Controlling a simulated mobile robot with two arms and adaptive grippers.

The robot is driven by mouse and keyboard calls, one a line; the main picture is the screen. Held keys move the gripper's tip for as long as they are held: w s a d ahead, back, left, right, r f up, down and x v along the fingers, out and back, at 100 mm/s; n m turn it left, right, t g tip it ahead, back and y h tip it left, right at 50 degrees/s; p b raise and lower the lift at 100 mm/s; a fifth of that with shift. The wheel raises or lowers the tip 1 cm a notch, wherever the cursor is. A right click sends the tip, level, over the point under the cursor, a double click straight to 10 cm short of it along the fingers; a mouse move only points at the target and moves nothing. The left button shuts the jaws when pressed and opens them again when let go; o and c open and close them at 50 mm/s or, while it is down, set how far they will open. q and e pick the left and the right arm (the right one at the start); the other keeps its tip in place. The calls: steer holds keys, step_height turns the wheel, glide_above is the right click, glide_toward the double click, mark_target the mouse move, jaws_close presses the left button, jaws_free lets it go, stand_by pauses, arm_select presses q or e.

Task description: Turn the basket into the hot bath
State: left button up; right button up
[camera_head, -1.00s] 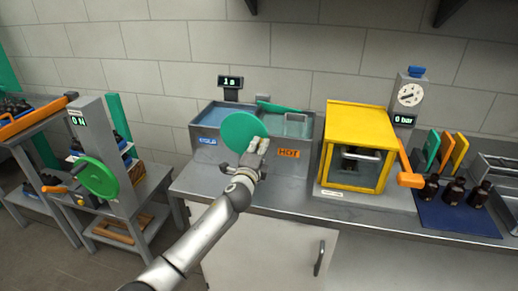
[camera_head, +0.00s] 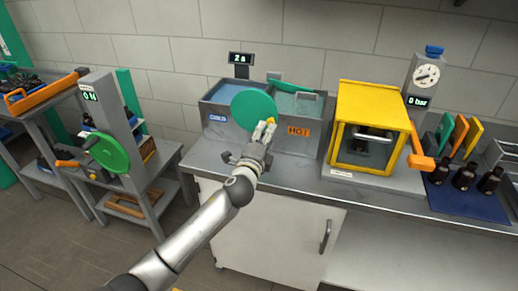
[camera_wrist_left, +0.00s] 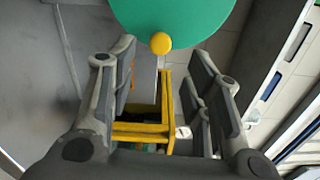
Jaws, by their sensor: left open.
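The hot bath (camera_head: 299,134) is the right half of a grey double tank, with an orange HOT label and bluish water. A green bar (camera_head: 288,86) and a small grey frame show over it; I cannot clearly make out the basket. A green disc (camera_head: 250,108) with a yellow knob (camera_head: 271,120) stands at the tank's front. My left gripper (camera_head: 262,135) is just in front of and below the disc, open and empty. In the left wrist view, the disc (camera_wrist_left: 180,18) and knob (camera_wrist_left: 160,43) lie beyond the spread fingers (camera_wrist_left: 162,70), apart from them. My right gripper is not in view.
The cold bath (camera_head: 217,119) is the tank's left half. A display (camera_head: 241,58) behind reads 2 s. A yellow-framed box (camera_head: 373,95) with an orange handle (camera_head: 421,162) stands right. Brown bottles (camera_head: 464,177) stand on a blue mat (camera_head: 455,207). A green-wheeled stand (camera_head: 110,152) is left.

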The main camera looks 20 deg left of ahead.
arm_select(q)
steer(key=s, duration=0.6)
steer(key=shift+s+a+f, duration=0.1)
steer(key=shift+f, duration=0.05)
